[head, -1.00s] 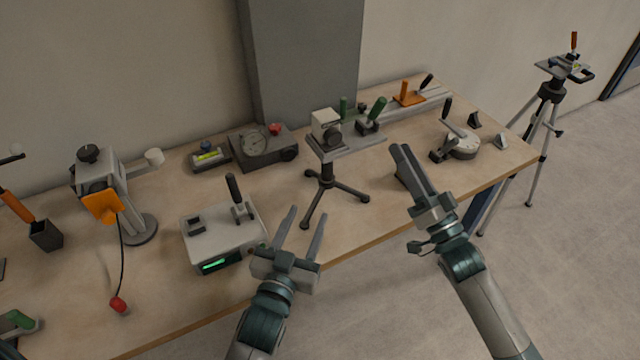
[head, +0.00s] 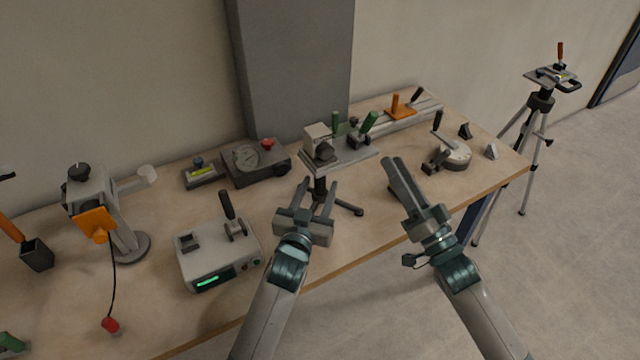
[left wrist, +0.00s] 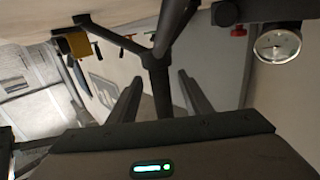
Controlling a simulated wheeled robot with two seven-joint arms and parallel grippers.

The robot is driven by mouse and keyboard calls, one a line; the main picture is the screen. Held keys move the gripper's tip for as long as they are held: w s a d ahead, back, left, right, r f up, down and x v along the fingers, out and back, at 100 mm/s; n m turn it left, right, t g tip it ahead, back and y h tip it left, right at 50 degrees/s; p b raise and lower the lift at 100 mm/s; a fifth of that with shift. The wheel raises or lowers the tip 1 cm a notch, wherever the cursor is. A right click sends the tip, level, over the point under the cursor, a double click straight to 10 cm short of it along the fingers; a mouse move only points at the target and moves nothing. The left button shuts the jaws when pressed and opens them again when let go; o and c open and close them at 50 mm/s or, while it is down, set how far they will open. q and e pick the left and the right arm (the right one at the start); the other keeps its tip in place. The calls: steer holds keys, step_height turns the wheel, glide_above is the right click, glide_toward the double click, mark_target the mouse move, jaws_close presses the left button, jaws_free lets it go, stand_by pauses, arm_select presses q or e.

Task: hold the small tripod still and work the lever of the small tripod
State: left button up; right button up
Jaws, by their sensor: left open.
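The small tripod stands on the bench, with a grey top plate (head: 345,160), a light block (head: 317,138) on the plate and a dark post (head: 320,188). Two green handles show by the plate, an upright one (head: 335,121) and a tilted one (head: 369,122); I cannot tell which belongs to the tripod. My left gripper (head: 318,184) is open, its fingers on either side of the post. The left wrist view shows the post (left wrist: 160,88) between the open fingers, with legs spreading above. My right gripper (head: 396,160) is right of the tripod, fingers close together; I see nothing in it.
A grey box with a black lever (head: 215,252) stands left of my left gripper. A gauge box (head: 255,162) is behind it. A round dial with a lever (head: 452,156) lies to the right. A tall tripod (head: 540,103) stands on the floor beyond the bench.

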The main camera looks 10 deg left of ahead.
arm_select(q)
steer(key=shift+w, duration=0.85)
jaws_close()
stand_by(0.9)
